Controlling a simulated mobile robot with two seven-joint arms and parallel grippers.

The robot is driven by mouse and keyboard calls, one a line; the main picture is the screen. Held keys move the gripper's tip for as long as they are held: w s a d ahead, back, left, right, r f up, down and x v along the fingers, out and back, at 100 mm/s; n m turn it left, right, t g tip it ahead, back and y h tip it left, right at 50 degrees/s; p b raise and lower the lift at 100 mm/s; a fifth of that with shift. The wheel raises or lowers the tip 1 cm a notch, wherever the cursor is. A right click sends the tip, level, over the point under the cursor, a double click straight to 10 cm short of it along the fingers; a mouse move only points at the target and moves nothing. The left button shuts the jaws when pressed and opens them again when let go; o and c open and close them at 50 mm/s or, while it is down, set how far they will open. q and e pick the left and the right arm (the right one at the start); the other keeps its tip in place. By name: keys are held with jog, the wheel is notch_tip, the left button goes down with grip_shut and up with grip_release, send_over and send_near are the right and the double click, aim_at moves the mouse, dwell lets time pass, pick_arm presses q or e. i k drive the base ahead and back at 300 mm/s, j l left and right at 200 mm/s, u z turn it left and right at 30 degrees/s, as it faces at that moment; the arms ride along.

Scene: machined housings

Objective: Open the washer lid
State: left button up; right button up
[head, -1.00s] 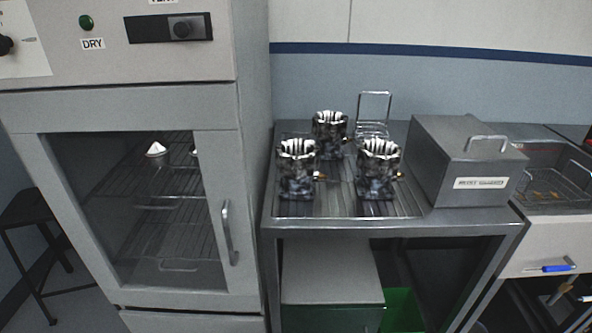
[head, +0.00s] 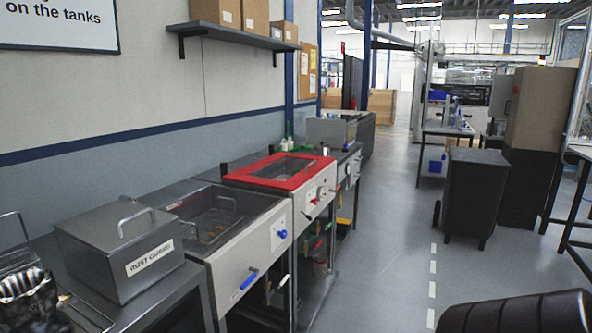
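No thing in the head view is labelled as a washer, so I cannot tell for sure which one bears the lid. A row of tank units runs along the wall. The nearest tank (head: 172,207) is open on top and holds a wire basket; its front has a blue handle. The tank behind it has a red rim (head: 242,176) and also looks open. Farther back stands a unit with a grey box-like top (head: 325,130), too small to tell if it is a lid. Neither of my grippers is in view.
A black wheeled bin (head: 470,195) stands at right. Open grey floor (head: 385,260) runs between it and the tanks. A dark ribbed object fills the lower right corner.

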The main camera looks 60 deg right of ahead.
aim_at(318, 164)
jog(key=z, duration=1.8)
jog(key=i+l+z, duration=0.2)
jog(key=i, duration=0.45)
jog(key=i+l+z, duration=0.15)
jog(key=i+l, duration=0.15)
jog(key=i, duration=0.4)
jog(key=i+l+z, duration=0.2)
jog(key=i, duration=0.45)
jog(key=j, duration=0.1)
